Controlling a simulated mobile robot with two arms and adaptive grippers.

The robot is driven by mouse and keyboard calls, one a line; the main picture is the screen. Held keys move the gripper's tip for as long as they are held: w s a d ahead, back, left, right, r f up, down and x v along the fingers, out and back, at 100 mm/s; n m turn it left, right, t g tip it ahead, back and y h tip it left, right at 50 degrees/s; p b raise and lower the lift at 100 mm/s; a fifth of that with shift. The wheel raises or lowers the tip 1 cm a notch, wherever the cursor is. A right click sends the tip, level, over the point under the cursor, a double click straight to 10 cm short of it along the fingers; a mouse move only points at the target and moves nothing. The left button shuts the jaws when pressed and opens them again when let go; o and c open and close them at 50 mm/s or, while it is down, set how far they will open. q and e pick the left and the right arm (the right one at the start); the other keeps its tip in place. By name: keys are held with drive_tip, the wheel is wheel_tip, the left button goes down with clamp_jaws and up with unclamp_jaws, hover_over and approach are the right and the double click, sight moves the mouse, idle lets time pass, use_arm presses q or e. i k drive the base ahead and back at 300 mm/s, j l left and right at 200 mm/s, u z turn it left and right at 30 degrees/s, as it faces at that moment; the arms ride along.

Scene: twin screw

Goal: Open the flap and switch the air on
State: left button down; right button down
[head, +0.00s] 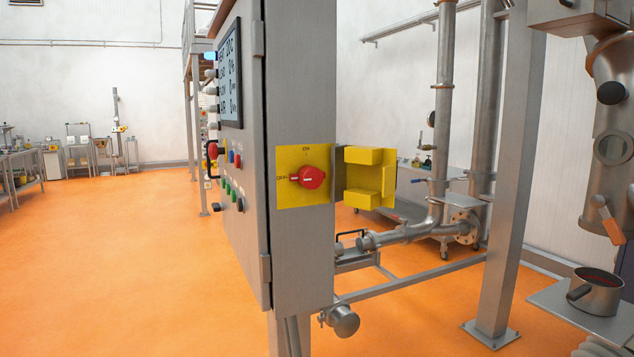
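A yellow switch plate (288,192) is fixed to the side of the grey control cabinet. It carries a red rotary switch (312,177) whose pointer faces left toward the OFF label; the ON label is above it. The yellow box-shaped flap (386,182) stands swung open to the right of the plate, its hollow side showing, and leaves the switch uncovered. Neither of my grippers is in view.
The grey cabinet (290,110) has a display (230,75) and several buttons on its left face. A steel post (512,170) and pipes (440,110) stand to the right. A pot (595,290) sits on a low shelf at right. Orange floor (120,270) is clear at left.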

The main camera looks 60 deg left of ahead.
sight(310, 177)
drive_tip(key=u, duration=1.75)
